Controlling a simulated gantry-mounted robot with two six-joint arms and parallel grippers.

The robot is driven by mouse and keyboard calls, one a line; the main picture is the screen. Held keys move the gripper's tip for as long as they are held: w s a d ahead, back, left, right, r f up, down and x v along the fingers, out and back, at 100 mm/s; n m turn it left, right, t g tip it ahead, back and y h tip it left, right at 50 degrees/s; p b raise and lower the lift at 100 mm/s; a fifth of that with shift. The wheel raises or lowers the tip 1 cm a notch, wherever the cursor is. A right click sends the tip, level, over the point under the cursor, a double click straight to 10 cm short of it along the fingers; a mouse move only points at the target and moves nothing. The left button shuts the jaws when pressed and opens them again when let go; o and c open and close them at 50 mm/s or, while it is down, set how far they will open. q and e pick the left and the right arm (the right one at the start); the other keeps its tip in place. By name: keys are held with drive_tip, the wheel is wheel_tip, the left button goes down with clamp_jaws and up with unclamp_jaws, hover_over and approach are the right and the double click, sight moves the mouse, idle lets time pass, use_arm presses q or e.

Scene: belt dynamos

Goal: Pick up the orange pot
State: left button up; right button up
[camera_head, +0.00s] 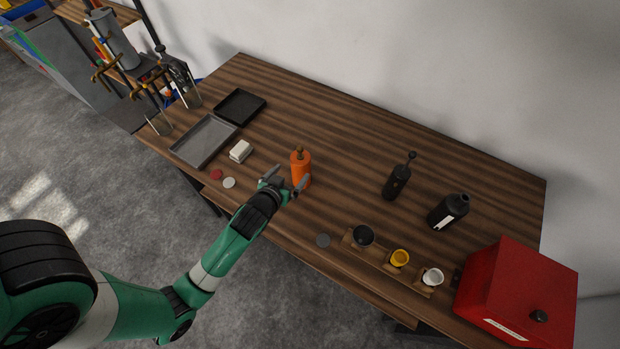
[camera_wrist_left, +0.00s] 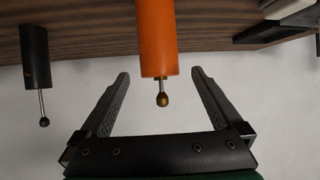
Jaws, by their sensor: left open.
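The orange pot (camera_head: 300,168) is an upright orange cylinder with a brass-coloured knob on a thin stem at its top. It stands on the wooden table (camera_head: 330,130) near the front edge. My left gripper (camera_head: 287,180) is open, with its fingers at the pot. In the left wrist view the pot (camera_wrist_left: 158,38) shows upside down, between the two spread fingers (camera_wrist_left: 160,85). Neither finger visibly presses on it there. My right gripper is not in view.
A white block (camera_head: 241,151), a grey tray (camera_head: 203,141) and a black tray (camera_head: 240,106) lie left of the pot. Black bottles (camera_head: 397,182) (camera_head: 449,211), a wooden rack of small cups (camera_head: 380,261) and a red box (camera_head: 517,293) stand to the right.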

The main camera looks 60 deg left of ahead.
sight(295, 167)
use_arm(q)
drive_tip(key=shift+s+a+f, duration=0.1)
drive_tip(key=shift+a, duration=0.2)
drive_tip(key=x, duration=0.6)
drive_tip(key=shift+w+b, duration=0.25)
drive_tip(key=shift+b, duration=0.15)
drive_tip(key=b+x, duration=0.1)
drive_tip(key=x, duration=0.4)
drive_tip(key=shift+w, duration=0.15)
clamp_jaws()
